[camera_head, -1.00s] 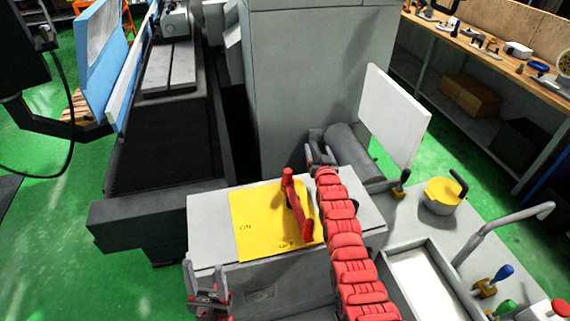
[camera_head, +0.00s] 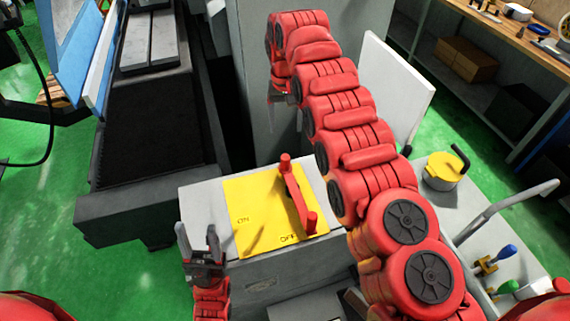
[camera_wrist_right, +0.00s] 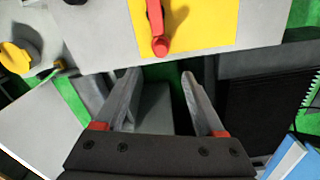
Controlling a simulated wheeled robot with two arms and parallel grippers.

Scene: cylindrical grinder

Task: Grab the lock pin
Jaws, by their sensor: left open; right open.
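I cannot tell for certain which thing is the lock pin. A red lever (camera_head: 296,195) stands on a yellow ON/OFF plate (camera_head: 250,200) on top of the grey box, its lower end near OFF. In the right wrist view the red lever (camera_wrist_right: 156,25) lies beyond my open, empty right gripper (camera_wrist_right: 160,76), apart from it. In the head view my right gripper (camera_head: 280,100) is mostly hidden by its arm, high beyond the box by the grey column. My left gripper (camera_head: 200,240) is open and empty, pointing up, left of the box's front.
A white panel (camera_head: 400,85) stands behind my right arm. Right of it are a yellow round part (camera_head: 442,170) with a dark handle, a bent grey pipe (camera_head: 500,215) and blue- and green-topped levers (camera_head: 496,262). The grinder bed (camera_head: 150,130) is at left.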

